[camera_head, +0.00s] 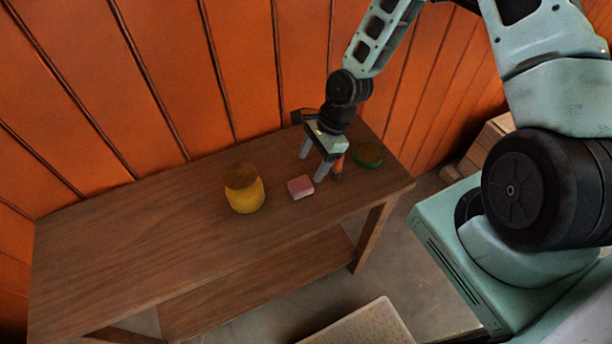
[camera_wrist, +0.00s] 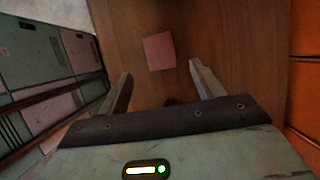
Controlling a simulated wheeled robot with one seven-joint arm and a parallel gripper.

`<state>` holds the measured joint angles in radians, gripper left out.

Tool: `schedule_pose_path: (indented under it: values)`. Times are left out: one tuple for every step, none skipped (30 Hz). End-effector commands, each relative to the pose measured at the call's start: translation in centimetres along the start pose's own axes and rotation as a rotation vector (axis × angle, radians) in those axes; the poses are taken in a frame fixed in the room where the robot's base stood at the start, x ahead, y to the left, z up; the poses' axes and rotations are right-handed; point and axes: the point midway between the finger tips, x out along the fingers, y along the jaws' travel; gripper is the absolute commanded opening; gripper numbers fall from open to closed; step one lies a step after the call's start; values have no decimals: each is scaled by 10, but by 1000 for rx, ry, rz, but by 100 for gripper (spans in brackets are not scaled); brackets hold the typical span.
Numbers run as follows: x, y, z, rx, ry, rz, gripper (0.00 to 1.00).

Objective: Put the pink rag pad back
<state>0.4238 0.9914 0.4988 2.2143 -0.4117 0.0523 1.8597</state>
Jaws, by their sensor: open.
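The pink rag pad (camera_head: 300,188) lies flat on the wooden table (camera_head: 140,245), toward its right half. In the wrist view the pad (camera_wrist: 159,51) shows ahead of the fingertips, between their lines, with nothing touching it. My gripper (camera_head: 312,168) is open and empty above the table, just behind and to the right of the pad. Its two fingers (camera_wrist: 160,72) stand well apart in the wrist view.
A yellow pot-like object with a brown top (camera_head: 244,190) stands left of the pad. A green round item (camera_head: 367,154) lies right of my gripper, with a small orange-brown object (camera_head: 339,166) near the fingers. The orange plank wall (camera_head: 160,90) rises behind. The table's left half is clear.

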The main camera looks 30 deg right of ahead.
Motion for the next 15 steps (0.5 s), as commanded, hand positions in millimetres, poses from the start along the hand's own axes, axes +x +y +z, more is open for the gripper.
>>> schedule_pose_path:
  values:
    - [-8, -1, -2, 2, 1, -5, 66]
    - [-14, -1, -2, 2, 1, -5, 66]
    - [-20, -1, -1, 1, 0, -5, 66]
    - [-24, -1, -2, 1, 1, -3, 66]
    - [-28, -1, -1, 1, 0, -4, 66]
    - [-33, -1, -1, 1, 0, -3, 66]
    - [-36, 0, -1, 1, 1, -2, 66]
    - [-39, 0, -1, 1, 0, -2, 66]
    - [-41, 0, 0, 0, 0, -1, 66]
    - [-43, 0, 0, -3, 0, -1, 66]
    - [-45, 0, 1, -11, 3, 1, 66]
    - [-48, 1, 4, -36, 10, 5, 66]
    - [-50, 3, 7, -64, 17, 10, 66]
    - [-53, 4, 12, -105, 28, 15, 66]
    - [-58, 9, 19, -178, 47, 29, 66]
